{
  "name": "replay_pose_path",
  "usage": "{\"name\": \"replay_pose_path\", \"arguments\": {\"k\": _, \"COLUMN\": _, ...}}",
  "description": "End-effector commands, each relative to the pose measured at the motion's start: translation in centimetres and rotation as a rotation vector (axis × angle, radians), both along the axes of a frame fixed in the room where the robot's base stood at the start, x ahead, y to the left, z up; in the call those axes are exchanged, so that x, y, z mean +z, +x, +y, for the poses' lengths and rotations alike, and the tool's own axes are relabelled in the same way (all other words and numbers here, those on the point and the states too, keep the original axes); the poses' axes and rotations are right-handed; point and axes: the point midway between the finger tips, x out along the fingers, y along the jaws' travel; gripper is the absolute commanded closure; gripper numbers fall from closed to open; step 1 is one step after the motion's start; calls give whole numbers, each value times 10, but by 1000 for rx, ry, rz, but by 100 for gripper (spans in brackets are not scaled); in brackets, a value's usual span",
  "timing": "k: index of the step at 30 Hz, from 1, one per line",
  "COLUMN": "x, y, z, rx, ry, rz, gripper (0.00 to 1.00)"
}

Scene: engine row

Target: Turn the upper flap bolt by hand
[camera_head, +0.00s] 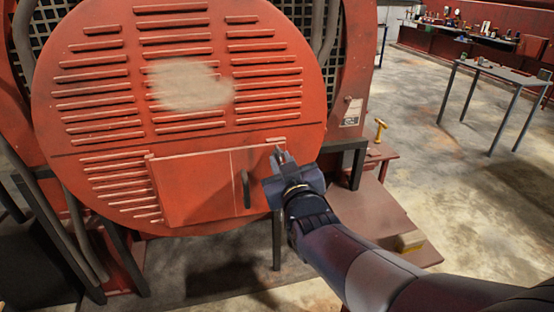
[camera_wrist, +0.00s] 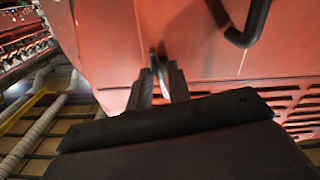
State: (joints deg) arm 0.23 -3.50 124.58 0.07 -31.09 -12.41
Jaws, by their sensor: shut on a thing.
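The red flap (camera_head: 195,187) is a flat panel at the lower part of the round louvred red cover, and it lies flat against the cover. It has a dark bar handle (camera_head: 246,188), which also shows in the wrist view (camera_wrist: 250,22). My gripper (camera_head: 281,156) is at the flap's upper right corner. In the wrist view its two fingers (camera_wrist: 159,82) are shut on a small grey metal bolt (camera_wrist: 156,62). The fingers and the gripper body hide most of the bolt. No other flap bolt can be made out.
A red-brown stepped stand (camera_head: 370,215) with a brass-coloured T-shaped piece (camera_head: 380,129) is right of the cover. A dark frame bar (camera_head: 345,147) is close to my gripper. A grey table (camera_head: 500,72) stands farther right on open concrete floor.

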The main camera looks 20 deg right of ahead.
Motion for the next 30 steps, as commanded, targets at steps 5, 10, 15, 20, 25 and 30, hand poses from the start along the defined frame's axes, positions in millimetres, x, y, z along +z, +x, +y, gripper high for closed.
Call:
{"name": "replay_pose_path", "arguments": {"k": 5, "x": -5, "y": 0, "z": 0, "rx": 0, "ry": 86, "rz": -4, "gripper": 100}}
{"name": "replay_pose_path", "arguments": {"k": 10, "x": -4, "y": 0, "z": 0, "rx": 1, "ry": 187, "rz": -4, "gripper": 100}}
{"name": "replay_pose_path", "arguments": {"k": 15, "x": -1, "y": 0, "z": 0, "rx": 0, "ry": 232, "rz": -1, "gripper": 100}}
{"name": "replay_pose_path", "arguments": {"k": 20, "x": -1, "y": 0, "z": 0, "rx": 0, "ry": 233, "rz": 1, "gripper": 100}}
{"name": "replay_pose_path", "arguments": {"k": 25, "x": -1, "y": 0, "z": 0, "rx": 0, "ry": 232, "rz": 1, "gripper": 76}}
{"name": "replay_pose_path", "arguments": {"k": 30, "x": 0, "y": 0, "z": 0, "rx": 0, "ry": 231, "rz": 0, "gripper": 72}}
